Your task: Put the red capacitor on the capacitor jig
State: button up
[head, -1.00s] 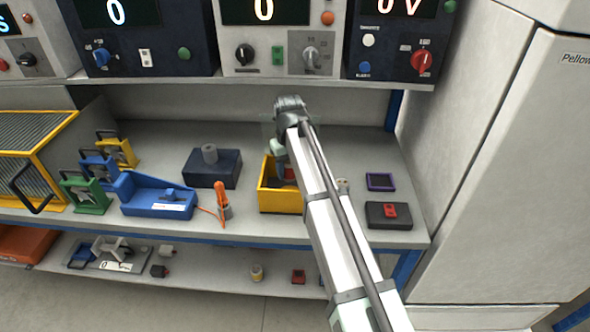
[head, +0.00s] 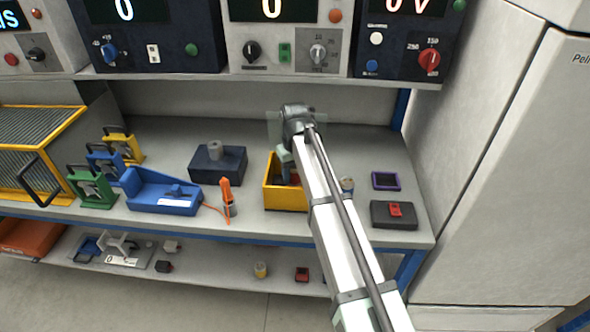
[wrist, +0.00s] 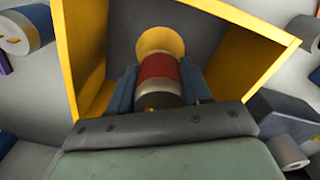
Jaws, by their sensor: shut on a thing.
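My gripper (wrist: 157,82) is down in the yellow bin, its two blue-grey fingers on either side of a cylinder with a red band, the red capacitor (wrist: 158,66). My gripper is shut on it. A yellow round part shows at its far end; I cannot tell whether it belongs to the capacitor. In the head view my gripper (head: 287,158) is over the yellow bin (head: 284,200), and my arm hides much of the bin's inside. A dark blue block with a grey cylinder on top (head: 217,165), possibly the capacitor jig, stands left of the bin.
An orange-handled tool (head: 227,195) and a blue tray-like device (head: 160,192) stand left of the bin. A purple-framed item (head: 385,180) and a dark box with a red part (head: 394,214) lie right. Instrument panels (head: 270,40) overhang the back.

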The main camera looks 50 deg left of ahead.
aim_at(295, 182)
jog(key=shift+f, duration=1.85)
jog(key=o, duration=1.2)
jog(key=shift+r, duration=0.1)
notch_tip(295, 182, up, 14)
jog(key=shift+f, duration=0.2)
jog(key=shift+d, duration=0.1)
